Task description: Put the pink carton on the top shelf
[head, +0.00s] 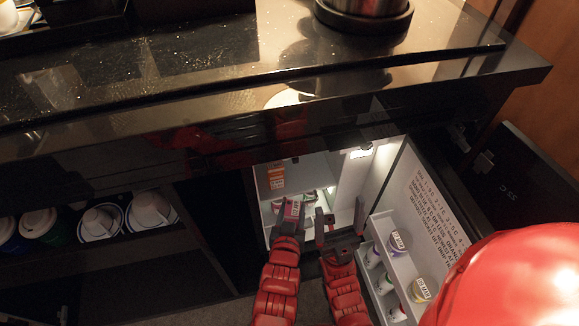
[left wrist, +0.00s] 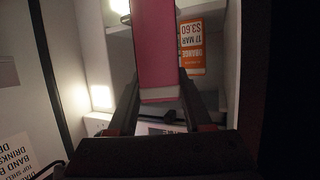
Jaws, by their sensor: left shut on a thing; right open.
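The pink carton (left wrist: 157,45) stands between the fingers of my left gripper (left wrist: 160,105) in the left wrist view, with its pale end toward the camera. In the head view my left gripper (head: 290,212) is shut on the carton, at the front of the open, lit minibar; the carton is small and partly hidden there. My right gripper (head: 336,215) is open and empty, just right of the left one. The minibar's upper compartment (head: 312,170) shows behind the grippers, with an orange price tag (head: 277,177) at its left.
The open door (head: 425,195) on the right carries printed text and racks with several labelled containers (head: 399,243). The dark counter (head: 220,75) overhangs the minibar. Cups (head: 150,211) stand on a shelf at left. A red rounded shape covers the lower right.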

